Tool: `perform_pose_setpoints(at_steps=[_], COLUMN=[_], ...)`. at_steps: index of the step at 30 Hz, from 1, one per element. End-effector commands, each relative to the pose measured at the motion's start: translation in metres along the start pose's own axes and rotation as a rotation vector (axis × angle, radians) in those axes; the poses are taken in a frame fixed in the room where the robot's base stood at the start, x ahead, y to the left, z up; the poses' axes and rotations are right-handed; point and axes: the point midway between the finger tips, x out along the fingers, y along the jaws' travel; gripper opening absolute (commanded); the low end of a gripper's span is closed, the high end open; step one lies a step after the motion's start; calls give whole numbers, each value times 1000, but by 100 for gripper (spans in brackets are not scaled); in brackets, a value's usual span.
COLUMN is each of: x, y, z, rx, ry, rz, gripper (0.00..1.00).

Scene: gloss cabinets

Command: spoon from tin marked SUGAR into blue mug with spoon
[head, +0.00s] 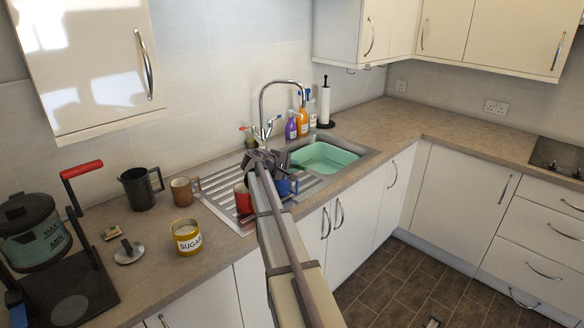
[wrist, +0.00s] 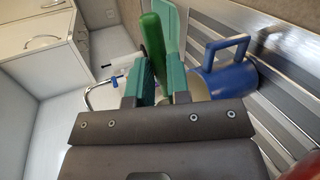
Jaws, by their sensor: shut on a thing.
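The tin marked SUGAR (head: 187,240) is yellow and stands open-topped on the left counter, left of my arm. The blue mug (head: 287,187) is on the metal drainer, partly hidden by my arm. In the wrist view the blue mug (wrist: 222,74) is just right of my fingers, its handle toward the top. My gripper (wrist: 155,78) is shut on a green handle (wrist: 152,42), which looks like the spoon's. The spoon's bowl is hidden, so I cannot tell whether it is inside the mug. In the head view my gripper (head: 268,160) is over the drainer.
A red mug (head: 243,198) stands on the drainer (head: 220,204) close to my arm. A brown mug (head: 184,191), a dark jug (head: 140,188) and a coffee maker (head: 30,235) are further left. The tap (head: 263,105) and teal sink basin (head: 325,157) are behind and right.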

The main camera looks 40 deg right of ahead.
Motion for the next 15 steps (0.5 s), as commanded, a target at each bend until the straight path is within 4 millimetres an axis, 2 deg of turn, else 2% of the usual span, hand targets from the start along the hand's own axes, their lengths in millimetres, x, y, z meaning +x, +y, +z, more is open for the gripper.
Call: perform_pose_setpoints(at_steps=[1, 15], x=[-2, 0], y=[9, 19], z=[1, 1], rx=[-1, -6], ry=[-1, -1], rz=[-29, -371], gripper=[0, 0])
